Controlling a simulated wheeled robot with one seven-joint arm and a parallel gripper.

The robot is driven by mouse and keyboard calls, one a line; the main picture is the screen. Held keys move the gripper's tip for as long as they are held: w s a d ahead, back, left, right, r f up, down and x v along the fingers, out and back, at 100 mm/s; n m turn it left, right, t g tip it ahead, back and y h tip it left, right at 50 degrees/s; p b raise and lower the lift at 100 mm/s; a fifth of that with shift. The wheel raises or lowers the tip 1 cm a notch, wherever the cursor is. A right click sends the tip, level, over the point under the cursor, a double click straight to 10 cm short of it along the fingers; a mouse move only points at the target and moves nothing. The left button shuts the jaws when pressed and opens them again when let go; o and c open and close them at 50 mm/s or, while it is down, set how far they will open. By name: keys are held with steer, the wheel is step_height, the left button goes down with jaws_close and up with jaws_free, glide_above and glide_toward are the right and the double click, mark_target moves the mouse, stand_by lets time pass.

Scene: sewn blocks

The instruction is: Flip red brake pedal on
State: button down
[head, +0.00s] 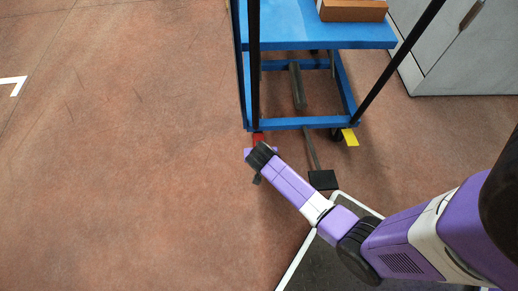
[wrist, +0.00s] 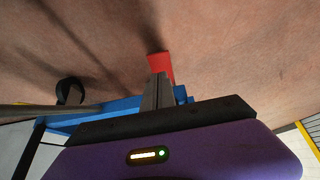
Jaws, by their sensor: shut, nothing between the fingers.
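The red brake pedal (head: 258,138) is a small red tab at the lower left corner of the blue cart (head: 300,124). In the wrist view the red pedal (wrist: 159,63) lies just beyond my fingertips. My gripper (head: 250,152) reaches down to that corner, and its tips are partly hidden in the head view. In the wrist view my gripper (wrist: 157,80) has its grey fingers shut together with nothing between them. The fingertips overlap the pedal's near end in the picture; I cannot tell whether they touch it.
A yellow pedal (head: 350,137) is at the cart's right corner. A black foot pedal (head: 323,180) stands out in front of the cart. A brown box (head: 352,11) rests on the cart's top. A grey cabinet (head: 470,55) is at the right. The floor (head: 120,150) on the left is clear.

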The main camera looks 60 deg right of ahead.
steer(key=p+v, duration=0.1)
steer(key=v, duration=0.4)
steer(key=shift+s+a+p, duration=0.15)
steer(key=shift+a+p, duration=0.05)
steer(key=shift+p, duration=0.15)
